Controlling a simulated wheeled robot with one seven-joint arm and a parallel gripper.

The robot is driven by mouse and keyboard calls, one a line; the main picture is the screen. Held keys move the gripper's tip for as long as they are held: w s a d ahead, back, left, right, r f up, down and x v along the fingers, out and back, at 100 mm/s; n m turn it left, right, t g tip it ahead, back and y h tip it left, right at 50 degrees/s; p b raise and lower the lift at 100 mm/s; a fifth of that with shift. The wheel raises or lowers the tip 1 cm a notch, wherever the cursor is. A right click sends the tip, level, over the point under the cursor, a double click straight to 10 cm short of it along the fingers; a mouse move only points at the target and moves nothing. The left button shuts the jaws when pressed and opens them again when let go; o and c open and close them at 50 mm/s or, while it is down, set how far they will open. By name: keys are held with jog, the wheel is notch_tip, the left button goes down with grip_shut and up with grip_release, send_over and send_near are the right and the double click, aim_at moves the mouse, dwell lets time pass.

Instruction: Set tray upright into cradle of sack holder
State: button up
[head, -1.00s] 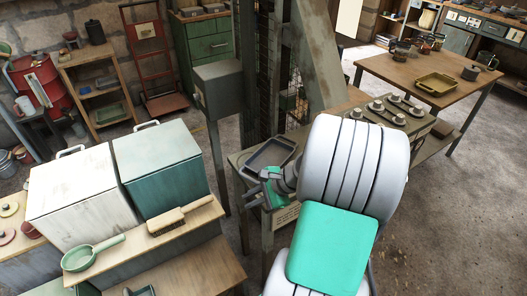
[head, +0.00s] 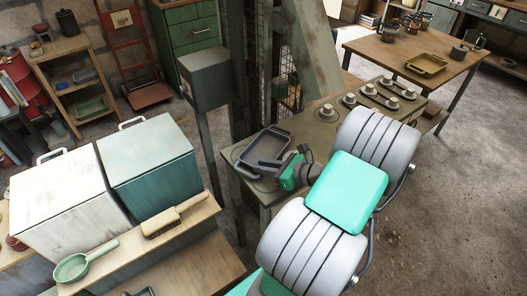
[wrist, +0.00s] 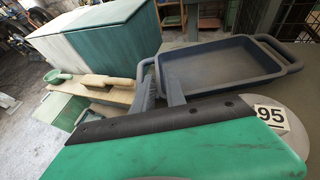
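The tray (head: 268,148) is dark grey and shallow, with a loop handle at each end. It lies at the left end of the worn grey bench in the head view, open side up. It also shows in the wrist view (wrist: 222,72), beyond my green gripper body. My gripper (head: 283,165) is at the tray's near side. In the wrist view its two dark fingers (wrist: 160,85) stand apart by the tray's left end and handle; contact is unclear. A red upright frame like a sack truck (head: 133,50) stands at the back wall; I cannot make out a cradle on it.
The grey bench (head: 330,130) carries several round knobs to the right of the tray. A grey box on a post (head: 205,78) and a mesh-sided column stand behind it. Two lidded bins (head: 150,165) and a shelf with a brush (head: 175,215) are at left. Floor at right is clear.

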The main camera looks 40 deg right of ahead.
aim_at(248, 164)
jog(key=x, duration=0.5)
jog(key=shift+w+r, duration=0.1)
jog(key=shift+w, duration=0.05)
jog(key=shift+a, duration=0.1)
jog(key=shift+c, duration=0.5)
grip_shut()
dwell(0.5)
